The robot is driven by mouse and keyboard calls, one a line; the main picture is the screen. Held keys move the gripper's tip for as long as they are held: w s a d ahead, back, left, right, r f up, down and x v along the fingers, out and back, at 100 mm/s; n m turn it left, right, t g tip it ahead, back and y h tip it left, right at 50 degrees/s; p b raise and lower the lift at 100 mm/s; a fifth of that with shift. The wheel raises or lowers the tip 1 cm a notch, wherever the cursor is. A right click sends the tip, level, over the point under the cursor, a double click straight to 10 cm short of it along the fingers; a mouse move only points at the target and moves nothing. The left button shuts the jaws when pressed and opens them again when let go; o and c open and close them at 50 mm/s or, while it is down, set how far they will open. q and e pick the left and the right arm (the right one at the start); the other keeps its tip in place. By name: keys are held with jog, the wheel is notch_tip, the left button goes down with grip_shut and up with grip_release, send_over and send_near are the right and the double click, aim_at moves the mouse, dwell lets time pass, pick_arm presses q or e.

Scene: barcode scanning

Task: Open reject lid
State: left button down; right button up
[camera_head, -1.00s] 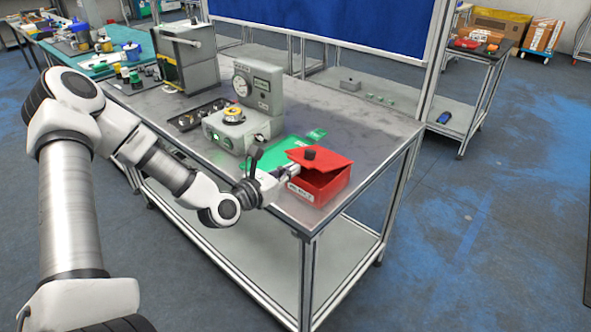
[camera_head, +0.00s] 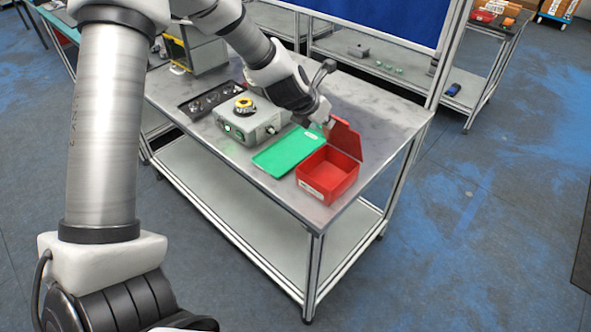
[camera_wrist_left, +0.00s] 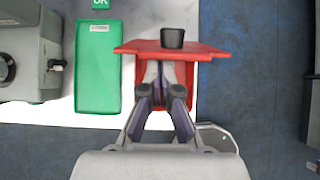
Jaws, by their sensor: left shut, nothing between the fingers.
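The red reject box (camera_head: 328,178) stands near the front right corner of the metal table, with a white label on its front. Its red lid (camera_head: 346,139) is raised, standing steeply up from the box's far right side, so the box's interior shows. In the left wrist view the lid (camera_wrist_left: 205,51) is a red band with a black knob (camera_wrist_left: 172,38). My left gripper (camera_head: 329,122) is shut and empty, at the lid's upper left edge; I cannot tell whether it touches. It also shows in the left wrist view (camera_wrist_left: 161,90), below the lid band. My right gripper is not in view.
A green tray (camera_head: 287,151) lies just left of the box. A grey device with a yellow ring (camera_head: 244,103) and a dark tray of parts (camera_head: 213,99) stand further left. The tabletop right of the box is clear up to its edge.

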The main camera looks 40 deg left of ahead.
pick_arm(q)
jog(key=w, duration=0.2)
jog(key=w+r, duration=0.1)
jog(key=w, duration=0.1)
jog(key=w+d+r, duration=0.1)
jog(key=w, duration=0.1)
jog(key=shift+w+r+p, duration=0.1)
jog(key=shift+r+p, duration=0.05)
jog(key=shift+p, duration=0.2)
jog(key=shift+w, duration=0.8)
